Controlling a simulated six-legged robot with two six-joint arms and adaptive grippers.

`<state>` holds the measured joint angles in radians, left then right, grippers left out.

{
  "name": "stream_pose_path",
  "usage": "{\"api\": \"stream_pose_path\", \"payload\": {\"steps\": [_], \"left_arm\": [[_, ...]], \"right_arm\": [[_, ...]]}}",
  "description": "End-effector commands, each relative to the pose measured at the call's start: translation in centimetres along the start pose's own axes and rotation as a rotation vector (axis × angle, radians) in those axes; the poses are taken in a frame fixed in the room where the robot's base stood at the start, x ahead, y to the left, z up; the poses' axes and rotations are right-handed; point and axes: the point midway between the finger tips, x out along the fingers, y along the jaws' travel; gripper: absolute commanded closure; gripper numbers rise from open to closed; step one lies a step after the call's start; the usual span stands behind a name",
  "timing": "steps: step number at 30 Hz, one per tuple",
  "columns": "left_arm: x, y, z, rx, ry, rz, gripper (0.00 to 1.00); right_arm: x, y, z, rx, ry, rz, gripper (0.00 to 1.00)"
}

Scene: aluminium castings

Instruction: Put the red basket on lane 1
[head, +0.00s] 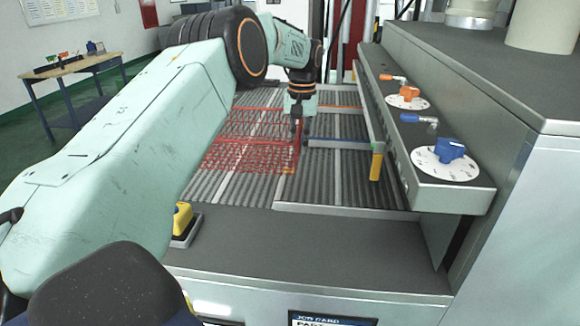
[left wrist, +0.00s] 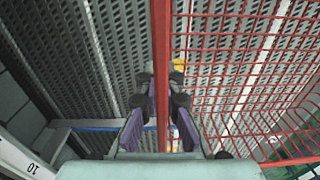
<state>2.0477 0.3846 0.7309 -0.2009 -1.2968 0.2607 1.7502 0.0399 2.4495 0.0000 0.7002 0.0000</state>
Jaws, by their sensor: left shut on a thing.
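The red wire basket (head: 250,157) is over the grey ribbed, slotted lanes (head: 345,170), in the left half of the bed. I cannot tell whether it rests on them or hangs just above. My left gripper (head: 299,132) reaches down at the basket's right side. In the left wrist view its fingers (left wrist: 162,105) are shut on the basket's red rim bar (left wrist: 161,60), one finger on each side. The basket's mesh spreads to the right in that view. No lane number is readable in the head view. My right gripper is not in view.
A blue rail (head: 340,144) and an orange rail (head: 340,106) cross the bed right of the basket. A yellow-ended post (head: 376,165) and a grey ledge with a blue knob (head: 449,149) and an orange knob (head: 408,93) border the right. A yellow device (head: 182,220) sits front left.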

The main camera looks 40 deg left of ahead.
Motion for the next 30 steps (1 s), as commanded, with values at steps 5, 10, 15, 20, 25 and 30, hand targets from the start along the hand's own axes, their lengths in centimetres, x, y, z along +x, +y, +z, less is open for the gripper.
{"api": "stream_pose_path", "payload": {"steps": [5,10,15,20,25,30], "left_arm": [[2.5,0.0,0.1,0.000,0.000,-0.001,1.00],[3.6,0.0,0.0,0.001,0.000,-0.002,1.00],[5.8,0.0,0.0,0.001,-0.002,-0.002,1.00],[6.8,0.1,-0.2,0.001,0.002,-0.001,1.00],[6.8,0.1,-0.3,0.001,0.001,-0.001,1.00],[7.2,0.1,-0.2,0.001,-0.001,-0.001,0.92]], "right_arm": [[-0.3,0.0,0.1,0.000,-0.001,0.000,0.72],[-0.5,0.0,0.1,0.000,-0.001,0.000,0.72],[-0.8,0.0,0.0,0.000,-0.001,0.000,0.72],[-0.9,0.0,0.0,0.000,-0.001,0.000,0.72],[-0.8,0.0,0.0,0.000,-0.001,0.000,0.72],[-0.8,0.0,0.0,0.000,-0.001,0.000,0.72]]}}
